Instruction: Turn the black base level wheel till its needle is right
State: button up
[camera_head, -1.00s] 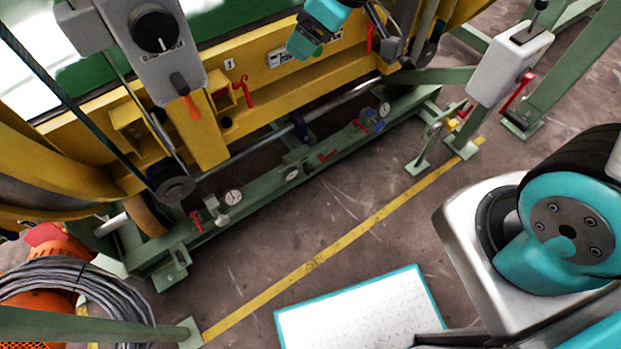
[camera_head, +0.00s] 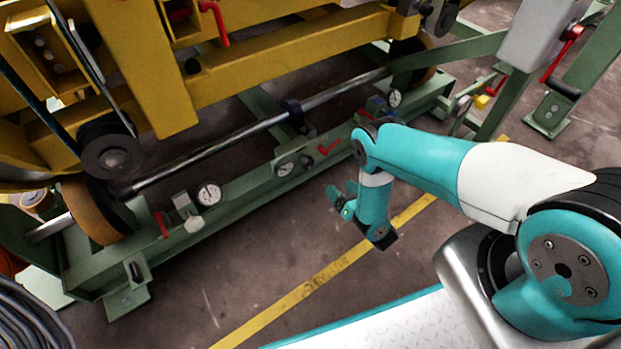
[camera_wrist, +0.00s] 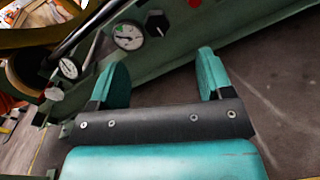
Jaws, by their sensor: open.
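The black wheel (camera_head: 305,160) is a small dark knob on the green base rail, right beside a round white dial (camera_head: 286,167). In the wrist view the black wheel (camera_wrist: 157,23) is at the top centre, with the dial (camera_wrist: 128,36) and its needle just left of it. The exact needle reading is too small to tell. My gripper (camera_head: 340,201) is in front of the rail, to the lower right of the wheel and apart from it. In the wrist view its two teal fingers are spread with nothing between them (camera_wrist: 160,72).
Another dial (camera_head: 209,194) with a pale grey wheel (camera_head: 194,224) is left on the rail. A third dial (camera_head: 395,98) with a blue wheel (camera_head: 376,104) is right. Red levers (camera_head: 329,148) stick out between them. Open floor lies before the rail.

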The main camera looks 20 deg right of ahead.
notch_tip(320, 180, down, 3)
jog(key=s+n+y, duration=0.1)
jog(key=s+n, duration=0.1)
jog(key=s, duration=0.1)
jog(key=b, duration=1.2)
send_near(309, 165)
jog(key=b+x, duration=0.1)
jog(key=x, duration=0.1)
jog(key=b+x, duration=0.4)
jog(key=shift+w+a+f, duration=0.15)
jog(key=shift+w+f, duration=0.25)
jog(key=shift+w+a+b, duration=0.1)
jog(key=shift+w+b, duration=0.25)
jog(key=shift+b, duration=0.4)
jog(key=shift+w+a+r+b, duration=0.1)
jog(key=shift+w+a+b, duration=0.1)
jog(key=shift+w+b, duration=0.45)
jog(key=shift+w+r, duration=0.2)
jog(key=shift+w, duration=0.05)
jog(key=c, duration=0.9)
